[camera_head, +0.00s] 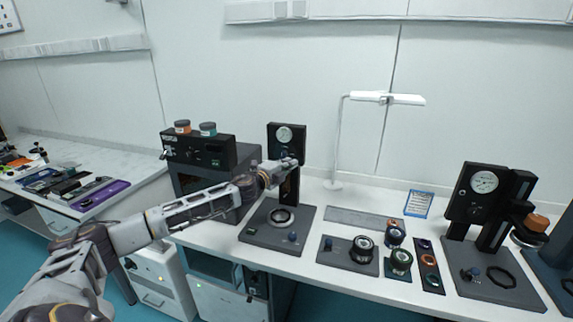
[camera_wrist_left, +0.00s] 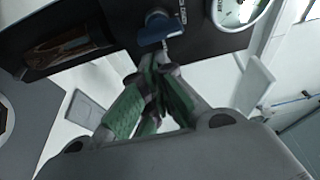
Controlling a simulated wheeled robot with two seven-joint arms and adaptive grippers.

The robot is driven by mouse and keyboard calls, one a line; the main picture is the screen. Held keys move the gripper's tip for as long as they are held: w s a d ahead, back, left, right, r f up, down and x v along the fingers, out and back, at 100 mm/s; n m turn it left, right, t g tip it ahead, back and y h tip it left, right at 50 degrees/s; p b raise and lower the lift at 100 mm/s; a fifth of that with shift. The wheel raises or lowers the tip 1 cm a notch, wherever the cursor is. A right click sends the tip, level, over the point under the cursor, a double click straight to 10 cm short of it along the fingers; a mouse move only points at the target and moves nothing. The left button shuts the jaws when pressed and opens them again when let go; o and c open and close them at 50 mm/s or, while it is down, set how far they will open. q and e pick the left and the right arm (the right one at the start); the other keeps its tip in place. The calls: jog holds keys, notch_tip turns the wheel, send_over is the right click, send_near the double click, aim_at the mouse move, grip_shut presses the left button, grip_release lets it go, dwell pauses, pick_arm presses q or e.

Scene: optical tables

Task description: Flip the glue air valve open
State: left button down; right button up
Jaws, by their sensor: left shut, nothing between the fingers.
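A black panel with a round white gauge (camera_head: 284,134) stands at the back of a dark base plate (camera_head: 262,236). In the left wrist view a blue valve lever (camera_wrist_left: 157,30) sits on this panel beside the gauge (camera_wrist_left: 236,8). My left gripper (camera_head: 292,163) is in front of the panel just below the gauge and hides the lever in the head view. In the left wrist view its green-padded fingers (camera_wrist_left: 160,68) are shut and empty, with tips close to the lever. I cannot tell if they touch it. My right gripper is out of view.
A black box (camera_head: 199,152) with two small jars stands left of the panel. Right of it lie trays with round parts (camera_head: 348,254). A second gauge station (camera_head: 484,182) and a white lamp (camera_head: 386,98) stand farther right.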

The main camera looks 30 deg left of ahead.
pick_arm(q)
jog(key=shift+s+a, duration=0.1)
jog(key=shift+a, duration=0.35)
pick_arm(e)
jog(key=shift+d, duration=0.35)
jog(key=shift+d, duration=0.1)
pick_arm(q)
jog(key=shift+m+p, duration=0.4)
jog(key=shift+p, duration=0.05)
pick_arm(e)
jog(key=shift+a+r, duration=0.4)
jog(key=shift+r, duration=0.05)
pick_arm(q)
jog(key=shift+f, duration=0.1)
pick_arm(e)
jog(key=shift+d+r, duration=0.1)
pick_arm(q)
jog(key=shift+a, duration=0.1)
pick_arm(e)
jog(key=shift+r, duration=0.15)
pick_arm(q)
jog(key=shift+m+g+p, duration=0.3)
jog(key=shift+p, duration=0.1)
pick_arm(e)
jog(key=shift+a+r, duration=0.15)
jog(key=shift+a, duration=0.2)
